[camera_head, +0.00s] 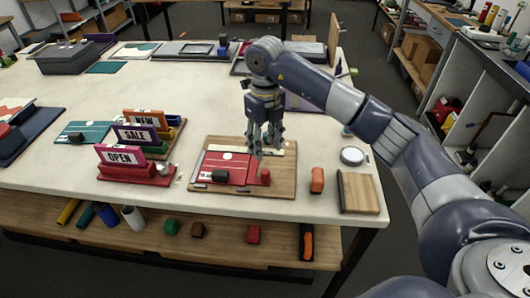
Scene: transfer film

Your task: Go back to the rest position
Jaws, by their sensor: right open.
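My right arm comes in from the right, and my right gripper (262,145) points down above the wooden board (240,208) on the white table (215,110). The gripper is open, and I see nothing between its fingers. A red sheet (225,167) lies on the board, with a small black block (219,176) on its lower left and a small red piece (265,177) at its right, close below the fingertips. The left gripper is not in view.
OPEN (122,158), SALE and NEW signs stand left of the board. Right of it are an orange tool (317,180), a round silver item (352,156) and a wooden block (359,192). A shelf (190,245) below the tabletop holds rolls and small blocks.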

